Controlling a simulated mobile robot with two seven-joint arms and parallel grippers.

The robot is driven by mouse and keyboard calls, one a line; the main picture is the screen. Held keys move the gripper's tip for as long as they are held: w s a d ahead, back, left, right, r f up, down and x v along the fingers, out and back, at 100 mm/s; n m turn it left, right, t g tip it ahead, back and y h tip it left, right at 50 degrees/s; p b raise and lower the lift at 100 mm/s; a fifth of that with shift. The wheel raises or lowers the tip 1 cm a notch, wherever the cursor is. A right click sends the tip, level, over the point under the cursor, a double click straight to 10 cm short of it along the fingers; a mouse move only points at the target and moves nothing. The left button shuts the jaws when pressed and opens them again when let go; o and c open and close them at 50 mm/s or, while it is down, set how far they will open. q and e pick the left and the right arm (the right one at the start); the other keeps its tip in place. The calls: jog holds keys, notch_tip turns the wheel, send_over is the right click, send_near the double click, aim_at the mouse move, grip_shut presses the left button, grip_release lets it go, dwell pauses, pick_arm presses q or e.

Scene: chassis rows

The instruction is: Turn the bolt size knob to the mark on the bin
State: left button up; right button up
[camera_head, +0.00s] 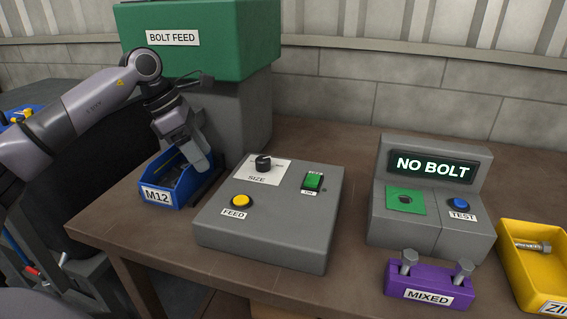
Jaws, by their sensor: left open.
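The bolt size knob (263,162) is small and black. It sits on a white plate marked SIZE (262,174) on the grey control box (265,244); the size marks and the knob's pointing direction are too small to tell. The blue bin (182,197) stands left of the box, and its front label (157,196) reads M12. My left gripper (199,166) is open, pointing down over the bin's right side, left of the knob and apart from it. It hides part of the bin's inside. My right gripper is not in view.
The box also carries a yellow FEED button (242,201) and a green lit switch (314,182). The green bolt feed (205,45) stands behind. At right are a tester (433,167) showing NO BOLT, a purple MIXED holder (420,294) with two bolts, and a yellow bin (519,279).

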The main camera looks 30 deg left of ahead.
pick_arm(q)
jog(key=p, duration=0.2)
send_near(263, 158)
jog(key=x, duration=0.5)
jog(key=shift+w+d+f, duration=0.1)
jog(key=shift+d+f, duration=0.15)
jog(key=shift+f, duration=0.05)
jog(key=shift+x, duration=1.15)
jog(key=shift+f, duration=0.45)
jog(key=c, duration=1)
